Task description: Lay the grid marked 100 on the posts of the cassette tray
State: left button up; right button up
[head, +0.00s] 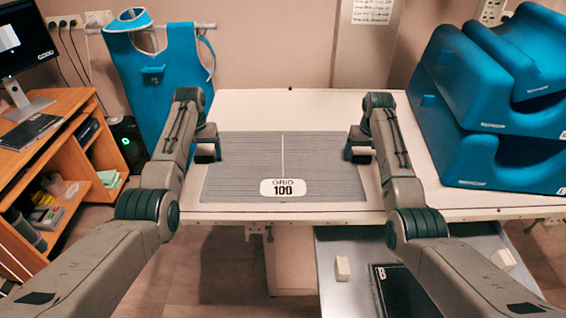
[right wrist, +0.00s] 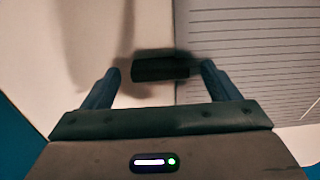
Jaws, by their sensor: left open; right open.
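The grid marked 100 (head: 245,162) is a flat grey ribbed plate with a white label, lying on the white table. My left gripper (head: 207,153) is open at its left edge. My right gripper (head: 358,153) is open at its right edge. In the right wrist view its fingers (right wrist: 160,82) stand apart on either side of a dark block (right wrist: 158,69) at the edge of the grid (right wrist: 250,60). The cassette tray (head: 345,300) is pulled out below the table at the front right, with white posts (head: 342,268) showing; my right arm hides part of it.
Blue cushioned supports (head: 490,95) are stacked on the table's right side. A blue apron (head: 160,75) hangs behind at the left. A wooden desk (head: 60,150) with a monitor (head: 25,45) stands at the far left. A dark panel (head: 405,290) lies in the tray.

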pick_arm(q)
jog(key=shift+s, duration=0.1)
pick_arm(e)
jog(key=shift+s, duration=0.1)
pick_arm(q)
jog(key=shift+c, duration=1.3)
pick_arm(e)
jog(key=shift+c, duration=1.3)
pick_arm(q)
grip_shut()
pick_arm(e)
grip_shut()
jog(key=shift+r, duration=0.1)
pick_arm(q)
jog(key=shift+r, duration=0.15)
pick_arm(e)
jog(key=shift+r, duration=0.1)
